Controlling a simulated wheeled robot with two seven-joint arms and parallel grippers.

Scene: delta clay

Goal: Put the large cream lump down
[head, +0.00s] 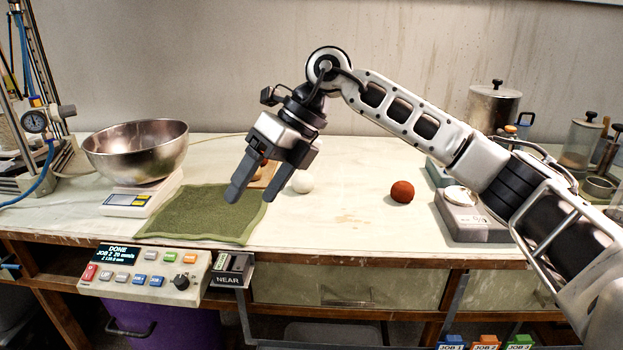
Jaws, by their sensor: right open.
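A pale cream-white round lump (302,182) rests on the worktop just right of the green mat; my gripper's right side partly overlaps it. I cannot tell from this view whether it is the large one. My right gripper (254,194) is open, fingers pointing down, over the right part of the green mat (200,213). My left gripper is not in view.
A reddish-brown ball (402,191) sits right of centre. A steel bowl (137,150) stands on a white scale (138,199) at left. A grey scale (471,217) stands at right. A control box (146,277) is at the front edge. The worktop's middle is mostly clear.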

